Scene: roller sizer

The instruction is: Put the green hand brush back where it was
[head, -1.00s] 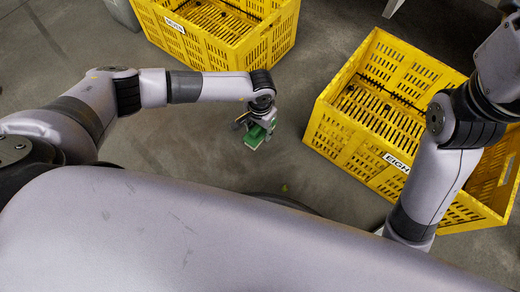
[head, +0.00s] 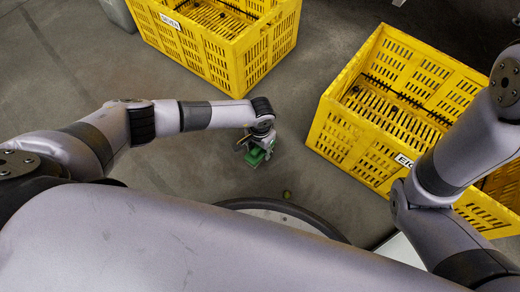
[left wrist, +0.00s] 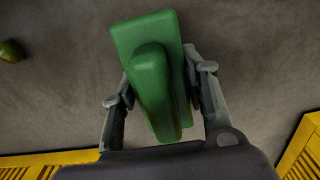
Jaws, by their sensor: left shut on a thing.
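The green hand brush (head: 255,157) is held in my left gripper (head: 259,147), above the grey floor between the two yellow crates. In the left wrist view the brush (left wrist: 147,45) shows its green block and rounded handle (left wrist: 155,90), with a gripper finger (left wrist: 160,92) closed on each side. My right arm comes in from the right in the head view, but its gripper is outside the picture.
A yellow crate (head: 228,55) labelled SEVEN stands at the back. Another yellow crate (head: 335,135), its label partly hidden by my right arm, stands to the right. A small green round thing (head: 287,194) lies on the floor, also at left in the wrist view (left wrist: 11,51). Floor is open at left.

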